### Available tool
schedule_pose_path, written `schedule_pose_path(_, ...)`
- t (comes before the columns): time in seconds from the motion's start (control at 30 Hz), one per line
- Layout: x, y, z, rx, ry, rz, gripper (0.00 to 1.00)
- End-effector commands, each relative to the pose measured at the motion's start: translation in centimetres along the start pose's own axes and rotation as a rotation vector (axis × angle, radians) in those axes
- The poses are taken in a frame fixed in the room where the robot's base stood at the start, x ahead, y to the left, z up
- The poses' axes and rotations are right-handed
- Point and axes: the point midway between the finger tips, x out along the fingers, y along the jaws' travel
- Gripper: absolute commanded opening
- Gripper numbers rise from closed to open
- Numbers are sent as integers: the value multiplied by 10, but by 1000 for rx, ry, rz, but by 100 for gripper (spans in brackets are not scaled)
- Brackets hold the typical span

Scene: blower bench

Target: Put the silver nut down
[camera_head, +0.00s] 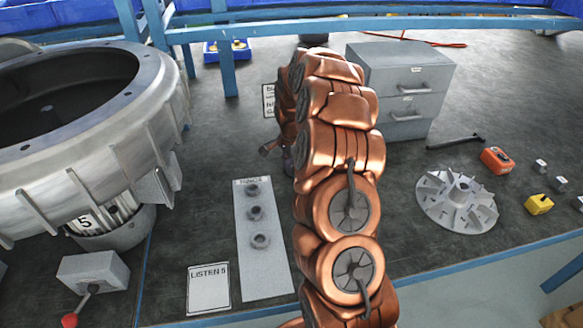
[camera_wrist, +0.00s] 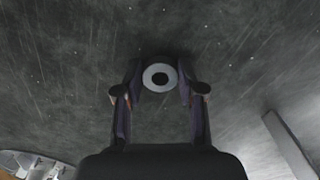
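In the head view my arm hides most of the gripper, and the nut cannot be made out there.
A grey strip (camera_head: 264,272) with several ring-shaped parts lies left of my arm, beside a "LISTEN 5" card (camera_head: 208,290). A large blower housing (camera_head: 150,110) stands at left. A grey drawer cabinet (camera_head: 402,68), a finned impeller (camera_head: 455,199) and small blocks are at right.

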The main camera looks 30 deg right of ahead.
Motion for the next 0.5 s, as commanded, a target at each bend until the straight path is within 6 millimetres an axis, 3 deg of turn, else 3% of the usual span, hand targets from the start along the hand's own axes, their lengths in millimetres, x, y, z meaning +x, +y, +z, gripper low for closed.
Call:
schedule_pose_path(0.03, 8, 3, 1, 0, -5, 10, 44)
schedule_pose_path(0.2, 8, 3, 1, 0, -5, 11, 61)
schedule_pose_path(0.5, 6, 2, 1, -1, -4, 9, 62)
